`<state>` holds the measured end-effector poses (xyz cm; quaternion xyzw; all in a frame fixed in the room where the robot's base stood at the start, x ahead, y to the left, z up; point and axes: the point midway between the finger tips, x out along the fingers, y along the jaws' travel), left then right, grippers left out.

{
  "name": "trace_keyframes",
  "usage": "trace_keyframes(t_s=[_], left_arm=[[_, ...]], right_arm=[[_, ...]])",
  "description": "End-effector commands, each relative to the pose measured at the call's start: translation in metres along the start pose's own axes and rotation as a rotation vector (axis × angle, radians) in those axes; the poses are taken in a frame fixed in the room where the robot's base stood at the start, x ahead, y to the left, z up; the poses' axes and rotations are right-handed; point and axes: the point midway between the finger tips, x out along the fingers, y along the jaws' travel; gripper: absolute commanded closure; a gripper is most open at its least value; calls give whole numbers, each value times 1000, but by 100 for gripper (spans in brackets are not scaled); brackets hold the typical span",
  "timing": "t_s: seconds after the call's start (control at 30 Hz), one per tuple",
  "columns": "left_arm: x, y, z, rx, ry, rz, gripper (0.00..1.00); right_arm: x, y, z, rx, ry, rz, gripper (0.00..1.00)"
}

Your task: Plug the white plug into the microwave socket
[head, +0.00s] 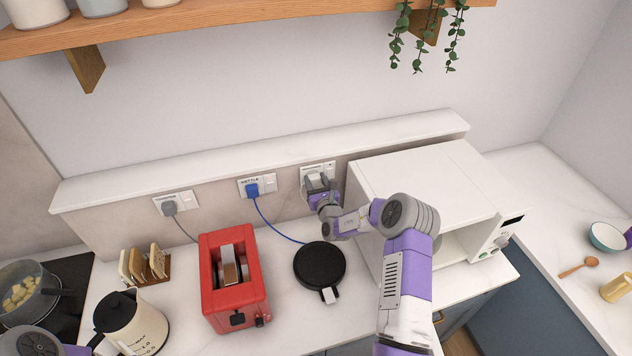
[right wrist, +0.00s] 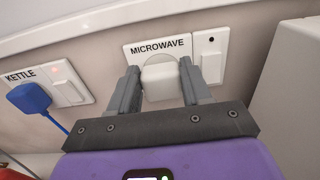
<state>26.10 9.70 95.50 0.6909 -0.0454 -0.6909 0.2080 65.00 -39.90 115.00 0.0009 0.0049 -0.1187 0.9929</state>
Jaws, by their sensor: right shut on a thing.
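The white plug (right wrist: 160,83) is between the two grey fingers of my right gripper (right wrist: 161,88), which is shut on it. The plug lies directly in front of the wall socket labelled MICROWAVE (right wrist: 135,62), covering the middle of its plate. It looks close against the plate; whether its pins are fully in cannot be seen. In the head view my right gripper (head: 319,184) is at the microwave socket (head: 318,168), left of the white microwave (head: 425,190). Only part of my left arm shows at the bottom left; its gripper is out of view.
A blue plug (head: 252,190) sits in the kettle socket (head: 262,181) to the left, its cord running down to the black kettle base (head: 320,266). A grey plug (head: 169,208) is further left. A red toaster (head: 232,285) stands on the counter. A ledge (head: 270,155) runs above the sockets.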

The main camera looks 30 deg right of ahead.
Motion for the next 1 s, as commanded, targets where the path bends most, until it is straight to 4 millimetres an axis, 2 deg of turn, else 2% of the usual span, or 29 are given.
trace_keyframes(t_s=[0.9, 0.93, 1.0], left_arm=[[5, -2, 0, 0, 0, 0, 57], [5, -2, 0, 0, 0, 0, 57], [4, -2, 0, 0, 0, 0, 57]], right_arm=[[10, 0, 0, 0, -1, 0, 79], [10, 0, 0, 0, 0, 0, 49], [10, 0, 0, 0, 0, 0, 38]])
